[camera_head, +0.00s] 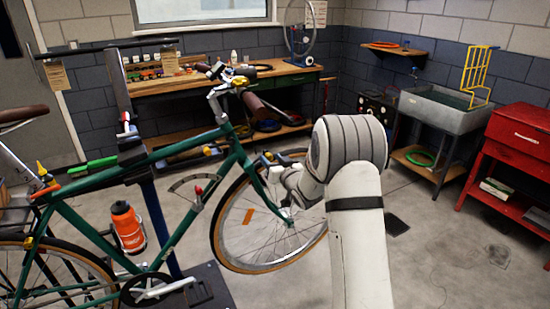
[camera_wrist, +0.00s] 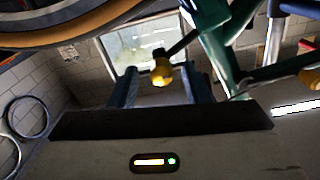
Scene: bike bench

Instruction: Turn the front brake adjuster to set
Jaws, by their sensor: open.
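A yellow knob (camera_wrist: 161,72) with a dark lever shows in the wrist view and looks like the front brake adjuster. My gripper (camera_wrist: 160,92) is open, with one blue finger on each side of the knob in the picture. I cannot tell how far the knob is beyond the fingertips, and no contact shows. In the head view my gripper (camera_head: 268,160) is beside the fork of the green bike (camera_head: 167,152), at the front wheel (camera_head: 222,232). The knob cannot be made out clearly there.
The green fork (camera_wrist: 215,45) and the tyre (camera_wrist: 70,25) are close above my gripper in the wrist view. An orange bottle (camera_head: 127,226) sits on the frame. Behind stand a workbench (camera_head: 290,82), a grey sink (camera_head: 440,108) and a red cabinet (camera_head: 517,135).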

